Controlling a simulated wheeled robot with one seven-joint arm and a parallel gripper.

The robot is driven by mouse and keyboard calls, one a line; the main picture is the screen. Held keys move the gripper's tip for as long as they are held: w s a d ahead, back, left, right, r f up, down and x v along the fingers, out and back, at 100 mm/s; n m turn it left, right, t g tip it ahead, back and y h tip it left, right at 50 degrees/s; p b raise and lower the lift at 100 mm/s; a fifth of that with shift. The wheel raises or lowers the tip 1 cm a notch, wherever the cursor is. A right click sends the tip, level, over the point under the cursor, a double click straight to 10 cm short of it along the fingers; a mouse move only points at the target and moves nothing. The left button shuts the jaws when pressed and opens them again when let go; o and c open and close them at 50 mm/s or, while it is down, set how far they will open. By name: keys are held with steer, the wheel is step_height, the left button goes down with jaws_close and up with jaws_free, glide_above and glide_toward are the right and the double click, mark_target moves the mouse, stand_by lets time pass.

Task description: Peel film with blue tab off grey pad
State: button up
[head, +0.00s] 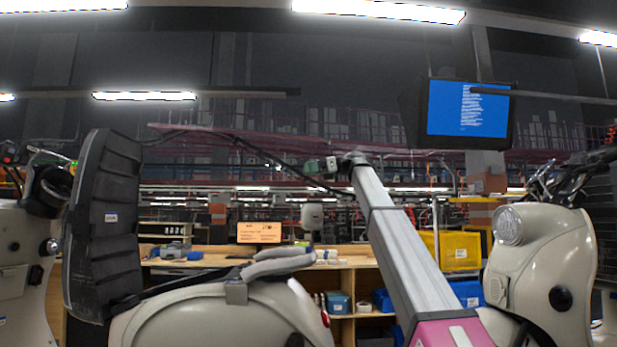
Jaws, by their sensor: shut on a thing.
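A dark grey ribbed panel (105,225) stands upright at the left in the head view, with a small pale blue-white label (111,217) on its face. I cannot tell which of these is the grey pad. No clear film shows, and I cannot make out a blue tab for certain. I cannot make out my gripper in this view.
A silver beam (395,245) with a pink base (452,333) slants across the right middle. Another cream scooter (545,265) stands at the right, part of one at the left edge. Behind are a wooden bench (350,262), a yellow bin (458,249) and a blue screen (467,108).

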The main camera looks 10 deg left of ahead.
steer(key=shift+s+d+r, duration=0.15)
steer(key=shift+s+r, duration=0.15)
steer(key=shift+r, duration=0.4)
steer(key=shift+s+d+r, duration=0.2)
steer(key=shift+s+r, duration=0.15)
steer(key=shift+r, duration=0.3)
steer(key=shift+s+d+r, duration=0.15)
steer(key=shift+s+r, duration=0.15)
steer(key=shift+r, duration=0.4)
steer(key=r, duration=0.1)
steer(key=s+r, duration=0.1)
steer(key=r, duration=0.1)
steer(key=s+d+r, duration=0.1)
steer(key=r, duration=0.1)
steer(key=shift+s+d+r, duration=0.1)
steer(key=shift+s+r, duration=0.05)
steer(key=shift+s, duration=0.1)
steer(key=shift+s, duration=0.1)
